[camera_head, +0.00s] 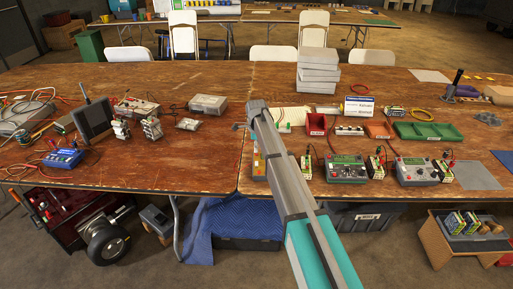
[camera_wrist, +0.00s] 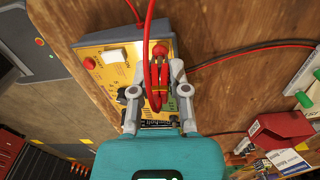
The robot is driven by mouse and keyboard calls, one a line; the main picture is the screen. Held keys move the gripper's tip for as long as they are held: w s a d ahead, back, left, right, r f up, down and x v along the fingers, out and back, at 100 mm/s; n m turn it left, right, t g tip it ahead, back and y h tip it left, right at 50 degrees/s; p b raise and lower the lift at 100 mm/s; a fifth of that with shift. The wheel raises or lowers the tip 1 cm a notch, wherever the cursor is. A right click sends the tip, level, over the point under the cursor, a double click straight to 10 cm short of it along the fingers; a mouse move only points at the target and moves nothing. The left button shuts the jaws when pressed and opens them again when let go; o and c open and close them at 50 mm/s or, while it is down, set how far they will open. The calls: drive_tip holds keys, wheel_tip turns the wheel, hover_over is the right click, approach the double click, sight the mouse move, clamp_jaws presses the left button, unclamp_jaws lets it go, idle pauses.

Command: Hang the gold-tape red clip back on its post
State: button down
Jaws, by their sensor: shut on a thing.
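In the wrist view the red clip (camera_wrist: 157,76) is shut between the two grey fingers of my gripper (camera_wrist: 154,88), with a yellow-gold band on it and a red cable running up from it. It is over the gold-faced charger box (camera_wrist: 95,78). A red round post top (camera_wrist: 160,49) shows just above the clip; I cannot tell whether they touch. In the head view my arm hides most of this box (camera_head: 258,165), and the clip is hidden.
The box face has a white switch (camera_wrist: 114,56) and a red light (camera_wrist: 89,63).

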drive_tip(key=c, duration=0.5)
unclamp_jaws()
drive_tip(key=shift+c, duration=0.2)
drive_tip(key=shift+o, duration=1)
drive_tip(key=shift+r, duration=0.2)
drive_tip(key=shift+r+p, duration=3.6)
drive_tip(key=shift+p, duration=0.2)
